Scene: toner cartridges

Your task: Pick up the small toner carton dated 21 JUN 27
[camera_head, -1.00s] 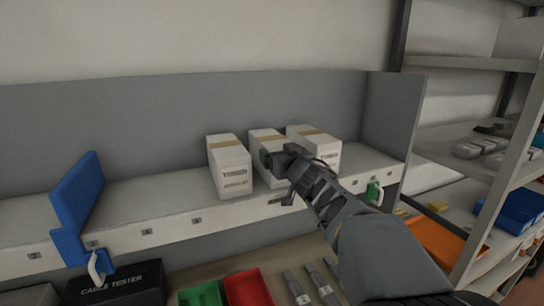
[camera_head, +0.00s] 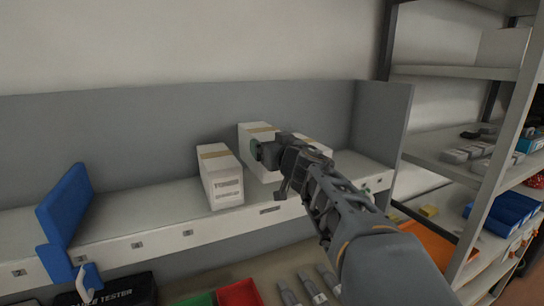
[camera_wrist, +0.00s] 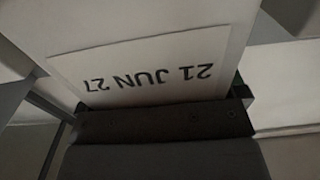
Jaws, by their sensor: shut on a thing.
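The right carton (camera_head: 318,146) is mostly hidden behind my arm.
The pale shelf (camera_head: 140,218) has free room left of the cartons, up to a blue divider (camera_head: 65,210). A grey back panel (camera_head: 130,130) stands close behind. A metal rack (camera_head: 500,150) with blue bins stands at the right. A red tray (camera_head: 240,294) lies below.

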